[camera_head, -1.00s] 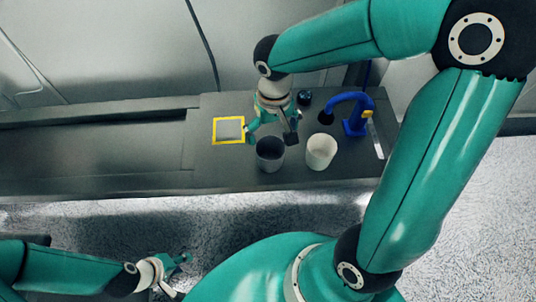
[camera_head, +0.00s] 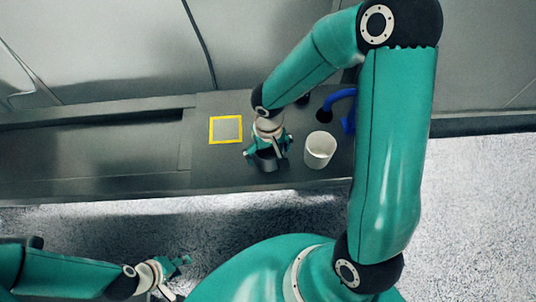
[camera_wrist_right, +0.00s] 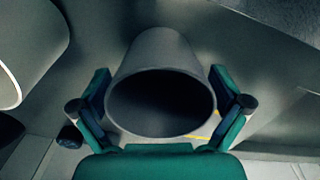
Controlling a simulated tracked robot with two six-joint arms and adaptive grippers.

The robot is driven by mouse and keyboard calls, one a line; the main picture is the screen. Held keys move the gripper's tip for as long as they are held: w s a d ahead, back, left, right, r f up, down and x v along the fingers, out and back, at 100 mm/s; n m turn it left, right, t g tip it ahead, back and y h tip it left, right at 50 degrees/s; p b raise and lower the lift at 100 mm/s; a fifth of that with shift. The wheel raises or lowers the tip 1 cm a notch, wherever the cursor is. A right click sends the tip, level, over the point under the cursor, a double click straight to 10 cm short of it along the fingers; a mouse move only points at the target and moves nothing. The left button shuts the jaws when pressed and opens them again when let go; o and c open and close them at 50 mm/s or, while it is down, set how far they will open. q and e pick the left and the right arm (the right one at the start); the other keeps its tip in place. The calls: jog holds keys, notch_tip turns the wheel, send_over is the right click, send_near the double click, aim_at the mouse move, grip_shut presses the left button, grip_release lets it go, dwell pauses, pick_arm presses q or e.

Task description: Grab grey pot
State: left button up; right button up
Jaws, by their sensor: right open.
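The grey pot (camera_head: 268,163) stands on the dark bench, mostly hidden by my right gripper in the head view. In the right wrist view the grey pot (camera_wrist_right: 160,95) shows its dark open mouth. My right gripper (camera_head: 267,157) is open, with one finger on each side of the pot. In the right wrist view the fingers of my right gripper (camera_wrist_right: 162,108) flank the rim, and a small gap seems to show on both sides. My left gripper (camera_head: 178,270) is low at the left, away from the bench, and its jaw opening is too small to tell.
A white pot (camera_head: 319,150) stands close to the right of the grey pot. A yellow square outline (camera_head: 226,130) lies on the bench to the left. A blue curved fixture (camera_head: 340,100) is behind at the right, partly hidden by my arm. The left bench surface is clear.

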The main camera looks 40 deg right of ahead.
jog(key=c, duration=1.2)
jog(key=shift+r, duration=0.15)
